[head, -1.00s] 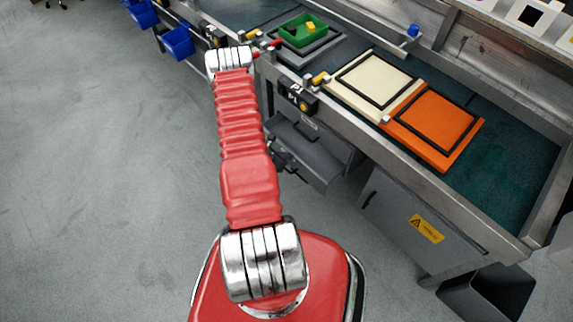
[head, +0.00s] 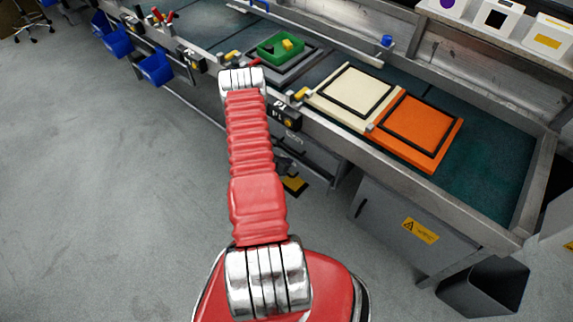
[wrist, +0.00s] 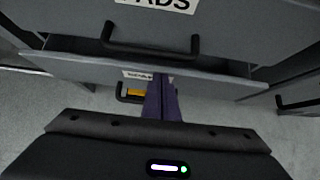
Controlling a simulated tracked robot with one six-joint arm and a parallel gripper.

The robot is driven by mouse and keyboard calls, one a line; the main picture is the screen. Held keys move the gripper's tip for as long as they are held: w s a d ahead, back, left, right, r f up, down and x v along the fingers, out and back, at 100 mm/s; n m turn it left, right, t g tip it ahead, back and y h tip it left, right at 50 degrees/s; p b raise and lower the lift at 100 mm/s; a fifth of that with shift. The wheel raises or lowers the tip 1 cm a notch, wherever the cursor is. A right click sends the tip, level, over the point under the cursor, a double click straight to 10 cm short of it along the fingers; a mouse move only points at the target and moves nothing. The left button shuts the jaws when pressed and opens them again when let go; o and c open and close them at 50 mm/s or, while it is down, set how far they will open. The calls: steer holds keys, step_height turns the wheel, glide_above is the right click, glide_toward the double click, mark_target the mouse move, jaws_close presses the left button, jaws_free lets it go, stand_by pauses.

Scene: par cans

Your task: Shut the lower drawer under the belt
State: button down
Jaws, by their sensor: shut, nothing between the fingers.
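The lower drawer (wrist: 215,84) is a grey front with a small white label, and a dark gap along its top edge shows it still stands partly out. Its black handle (wrist: 130,97) hangs below the label. My gripper (wrist: 162,80) is shut and empty, its dark fingers upright in front of the drawer face, just right of the handle. I cannot tell for sure whether the tips touch. In the head view my gripper (head: 284,163) is a small dark shape beside the drawers, partly hidden by my arm.
The upper drawer (wrist: 225,42) has a large label and a black handle (wrist: 150,47) close above my fingers. A grey cabinet (head: 385,220) with a warning sign and a dark open bin (head: 485,288) stand to the right. Floor (head: 110,200) on the left is clear.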

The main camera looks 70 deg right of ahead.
steer(key=shift+a, duration=0.1)
steer(key=a+f+v, duration=0.1)
steer(key=f+v, duration=0.1)
steer(key=v, duration=1)
steer(key=shift+w+a+r, duration=0.25)
steer(key=shift+w+a, duration=0.25)
steer(key=shift+a, duration=0.15)
steer(key=c, duration=2.5)
jaws_free()
